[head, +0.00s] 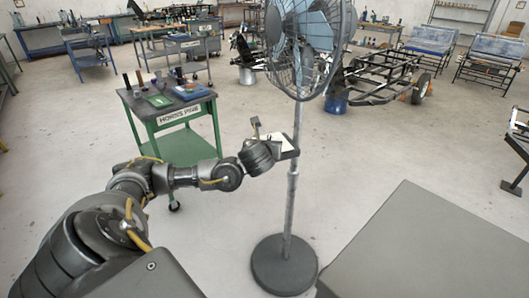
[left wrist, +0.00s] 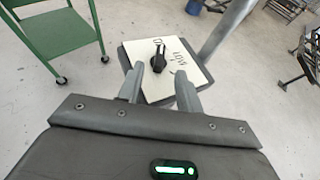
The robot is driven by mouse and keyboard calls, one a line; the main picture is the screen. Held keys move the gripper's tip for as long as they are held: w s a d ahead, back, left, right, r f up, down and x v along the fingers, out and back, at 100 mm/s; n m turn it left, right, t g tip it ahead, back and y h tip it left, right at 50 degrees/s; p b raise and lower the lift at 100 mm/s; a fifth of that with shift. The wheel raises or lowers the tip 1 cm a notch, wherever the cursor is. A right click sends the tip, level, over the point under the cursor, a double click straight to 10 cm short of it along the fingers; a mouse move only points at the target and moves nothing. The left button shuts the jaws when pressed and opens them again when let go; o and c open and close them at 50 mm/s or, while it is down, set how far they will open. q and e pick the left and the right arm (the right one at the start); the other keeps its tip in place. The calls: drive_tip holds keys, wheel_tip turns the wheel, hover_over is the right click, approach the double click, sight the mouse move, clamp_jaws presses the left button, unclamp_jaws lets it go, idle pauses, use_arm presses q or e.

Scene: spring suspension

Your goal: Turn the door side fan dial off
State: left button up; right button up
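A standing fan (head: 295,190) with a round base is in the middle of the head view. Its control box has a pale panel (head: 284,143), largely hidden behind my left gripper. In the left wrist view the panel (left wrist: 185,60) is a tilted cream plate with dark lettering and a black dial (left wrist: 158,57). My left gripper (left wrist: 159,73) is open and empty, its two fingers pointing at the panel on either side of the dial's near end. I cannot tell whether the fingers touch the panel. In the head view my left gripper (head: 272,137) is beside the pole. My right gripper is not in view.
A green cart (head: 170,128) with tools stands left of the fan. A grey surface (head: 430,250) fills the lower right. A vehicle frame (head: 375,80) and workbenches stand farther back. The floor between the cart and the fan is clear.

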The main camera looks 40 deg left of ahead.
use_arm(q)
drive_tip(key=s, duration=0.1)
drive_tip(key=s+d+b, duration=0.1)
drive_tip(key=s+r, duration=0.1)
drive_tip(key=shift+s+d, duration=0.25)
drive_tip(key=shift+s, duration=0.15)
drive_tip(key=shift+f+b, duration=0.1)
drive_tip(key=shift+b, duration=0.2)
